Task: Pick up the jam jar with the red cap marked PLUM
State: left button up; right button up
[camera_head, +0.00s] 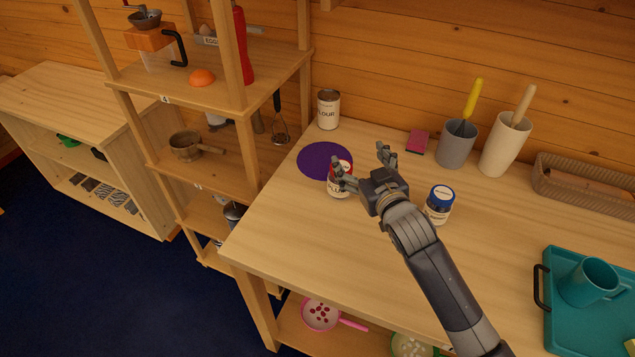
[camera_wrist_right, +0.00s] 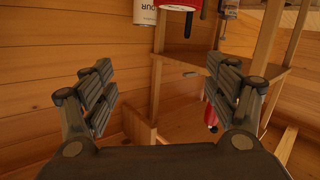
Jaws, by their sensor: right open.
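The jam jar with the red cap (camera_head: 337,188) stands upright on the table near the front edge of a round purple mat (camera_head: 318,152). Its label is partly readable as "PLU". My right gripper (camera_head: 361,162) is open and comes in from the right. One finger overlaps the jar's top in the head view and hides part of the red cap. The other finger is behind and to the right, over bare table. I cannot tell if the near finger touches the jar. In the right wrist view the open fingers (camera_wrist_right: 165,95) have nothing clearly between them. My left gripper is not in view.
A blue-capped jar (camera_head: 438,205) stands right of my right wrist. A flour can (camera_head: 328,109) stands behind the mat. A grey cup (camera_head: 455,145), white cup (camera_head: 503,145), basket (camera_head: 585,185) and teal tray (camera_head: 560,335) occupy the right. Wooden shelves (camera_head: 245,82) adjoin the table's left.

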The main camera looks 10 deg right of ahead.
notch_tip(320, 180, down, 6)
jog(key=s+a+m+g, duration=0.1)
jog(key=s+m+g, duration=0.1)
jog(key=s+g, duration=0.1)
jog(key=x, duration=0.6)
jog(key=shift+f+p, duration=0.1)
jog(key=shift+p, duration=0.2)
jog(key=shift+w+a+f+p, duration=0.15)
jog(key=shift+w+f+p, duration=0.15)
jog(key=shift+w, duration=0.35)
jog(key=shift+p+x, duration=0.35)
jog(key=shift+x, duration=1.6)
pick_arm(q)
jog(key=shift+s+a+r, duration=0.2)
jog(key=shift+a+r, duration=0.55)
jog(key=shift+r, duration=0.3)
pick_arm(e)
jog(key=shift+f, duration=0.1)
jog(key=c, duration=1.3)
jog(key=shift+c, duration=0.9)
